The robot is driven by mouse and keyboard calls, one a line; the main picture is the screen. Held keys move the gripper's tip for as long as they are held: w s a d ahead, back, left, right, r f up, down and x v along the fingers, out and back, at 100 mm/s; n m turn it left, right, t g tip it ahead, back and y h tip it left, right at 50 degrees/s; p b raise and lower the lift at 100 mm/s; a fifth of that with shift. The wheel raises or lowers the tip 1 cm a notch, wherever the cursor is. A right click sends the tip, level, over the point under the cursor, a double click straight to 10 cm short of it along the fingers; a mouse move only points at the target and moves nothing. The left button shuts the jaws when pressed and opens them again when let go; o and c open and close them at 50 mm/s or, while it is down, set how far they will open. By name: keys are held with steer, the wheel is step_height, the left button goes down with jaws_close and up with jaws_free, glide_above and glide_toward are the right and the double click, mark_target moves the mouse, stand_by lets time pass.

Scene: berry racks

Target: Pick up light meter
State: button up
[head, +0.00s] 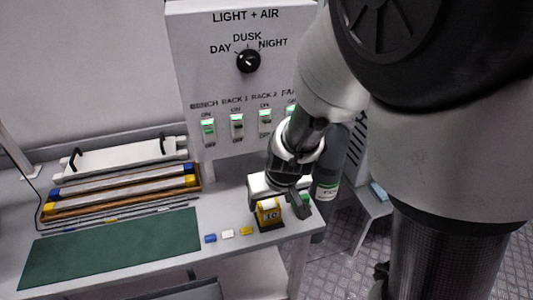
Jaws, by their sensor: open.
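A small yellow device with a dark display panel, which looks like the light meter (269,216), stands upright near the right end of the bench. Its upper part is partly hidden by my gripper (279,205). My gripper points down right over the device, with its jaws apart on either side of the device's top. I cannot tell from this view whether the fingers touch it.
The grey bench (120,275) holds a green mat (110,248), small blue, white and yellow blocks (228,233), and a wooden tray (120,207) with bars. A white control panel (215,85) with a knob and switches rises behind. A dark bottle (328,180) is close right of my gripper.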

mark_target(270, 205)
steer(key=b+x, duration=0.1)
steer(key=x, duration=0.1)
steer(key=s+b+x, duration=0.1)
steer(key=x, duration=0.1)
steer(key=shift+w+f+b, duration=0.1)
steer(key=shift+f+b, duration=0.15)
steer(key=shift+b, duration=0.15)
steer(key=shift+w+f, duration=0.3)
steer(key=shift+f, duration=0.1)
steer(key=shift+a, duration=0.1)
steer(key=shift+c, duration=0.4)
steer(key=c, duration=1.1)
steer(key=shift+c, duration=0.3)
steer(key=shift+r, duration=0.15)
